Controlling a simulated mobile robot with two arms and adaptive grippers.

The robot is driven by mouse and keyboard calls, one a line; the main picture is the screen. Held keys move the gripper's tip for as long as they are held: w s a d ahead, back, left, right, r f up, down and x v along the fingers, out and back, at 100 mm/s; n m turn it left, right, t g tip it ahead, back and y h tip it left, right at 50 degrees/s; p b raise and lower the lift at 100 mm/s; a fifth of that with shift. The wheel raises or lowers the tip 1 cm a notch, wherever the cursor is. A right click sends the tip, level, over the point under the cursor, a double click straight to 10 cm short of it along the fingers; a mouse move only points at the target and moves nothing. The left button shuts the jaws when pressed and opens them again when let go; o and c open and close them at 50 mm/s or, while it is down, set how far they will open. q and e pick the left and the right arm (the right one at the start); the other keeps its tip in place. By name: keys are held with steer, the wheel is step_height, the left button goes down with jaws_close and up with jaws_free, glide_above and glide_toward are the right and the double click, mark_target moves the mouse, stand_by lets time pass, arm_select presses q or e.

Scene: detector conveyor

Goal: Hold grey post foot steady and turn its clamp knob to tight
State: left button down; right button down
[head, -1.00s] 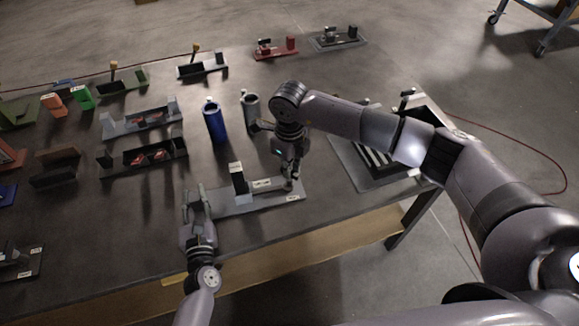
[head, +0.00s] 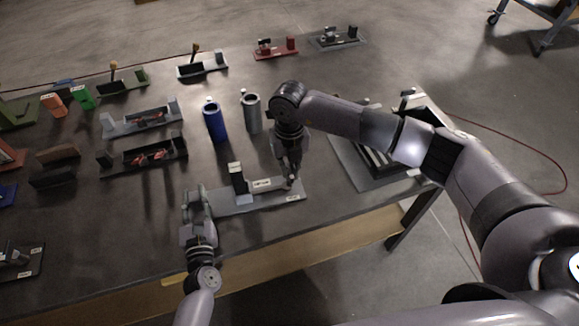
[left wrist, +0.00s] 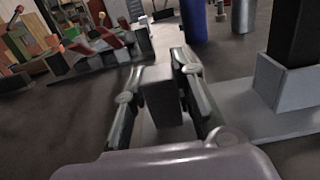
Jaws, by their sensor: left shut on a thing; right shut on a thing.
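The grey post foot (head: 229,202) lies on the table near its front edge, a flat plate with a dark upright post (head: 237,178) in a light socket. My left gripper (head: 194,193) is at the plate's left end. In the left wrist view its two fingers are closed on a grey upright block (left wrist: 162,96) at that end of the foot. My right gripper (head: 290,180) points down at the plate's right end, shut on the clamp knob there; the knob is mostly hidden by the fingers.
A blue cylinder (head: 214,122) and a grey cylinder (head: 251,114) stand behind the foot. Dark and grey trays (head: 128,174) with red parts lie to the left. A grey rack plate (head: 350,165) is under my right arm. Table in front of the foot is clear.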

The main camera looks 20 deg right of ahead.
mark_target(290, 170)
stand_by(0.3)
steer(key=shift+r, duration=0.1)
steer(key=c, duration=1.7)
jaws_free()
step_height(290, 170, up, 12)
arm_select(q)
steer(key=c, duration=1.3)
jaws_free()
steer(key=shift+s, duration=0.1)
